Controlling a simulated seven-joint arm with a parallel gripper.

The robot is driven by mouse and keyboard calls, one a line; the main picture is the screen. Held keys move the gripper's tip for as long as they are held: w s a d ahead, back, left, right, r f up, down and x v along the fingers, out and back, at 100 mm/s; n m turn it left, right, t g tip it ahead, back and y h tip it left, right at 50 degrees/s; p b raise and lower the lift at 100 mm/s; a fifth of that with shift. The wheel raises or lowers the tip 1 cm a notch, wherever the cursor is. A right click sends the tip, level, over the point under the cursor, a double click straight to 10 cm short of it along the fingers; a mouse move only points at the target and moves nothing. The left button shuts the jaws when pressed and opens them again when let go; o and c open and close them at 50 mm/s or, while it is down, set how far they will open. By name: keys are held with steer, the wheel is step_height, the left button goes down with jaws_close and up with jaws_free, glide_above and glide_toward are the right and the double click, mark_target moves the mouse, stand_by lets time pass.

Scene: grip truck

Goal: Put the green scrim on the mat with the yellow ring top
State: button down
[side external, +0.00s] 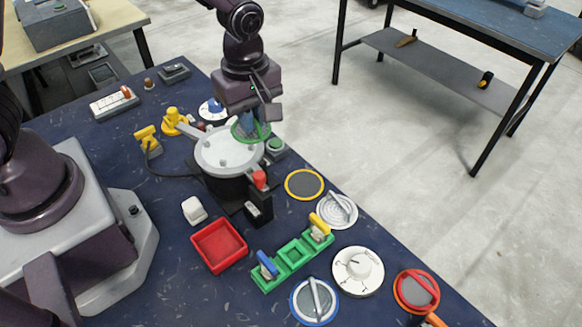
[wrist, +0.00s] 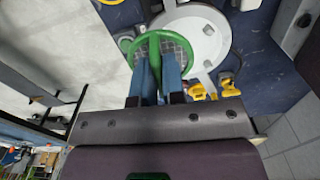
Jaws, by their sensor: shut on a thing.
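My gripper (side external: 251,121) is shut on the green scrim, with its blue fingers (wrist: 157,72) at the scrim's near side in the wrist view. The green scrim (side external: 263,137) is a green ring with a grey mesh, and it also shows in the wrist view (wrist: 183,46). It is at the far right edge of the white round lid (side external: 222,155) in the side view; I cannot tell whether it touches the lid. The mat with the yellow ring top (side external: 305,185) is a dark disc with a yellow rim. It lies bare on the table, right of and nearer than the gripper.
A red-topped black block (side external: 258,198) stands between the pot and the mat. A silver disc with a handle (side external: 337,210), a green rack (side external: 292,255), a red tray (side external: 219,246) and a white dial (side external: 358,271) lie nearer. The table's right edge runs close by the mat.

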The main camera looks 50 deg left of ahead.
glide_above(306, 186)
step_height(306, 186, down, 4)
steer(key=f, duration=0.1)
steer(key=shift+n, duration=0.4)
step_height(306, 186, down, 9)
steer(key=shift+f, duration=0.1)
steer(key=c, duration=1.2)
jaws_free()
steer(key=shift+f, duration=0.1)
step_height(306, 186, up, 12)
steer(key=shift+r, duration=0.25)
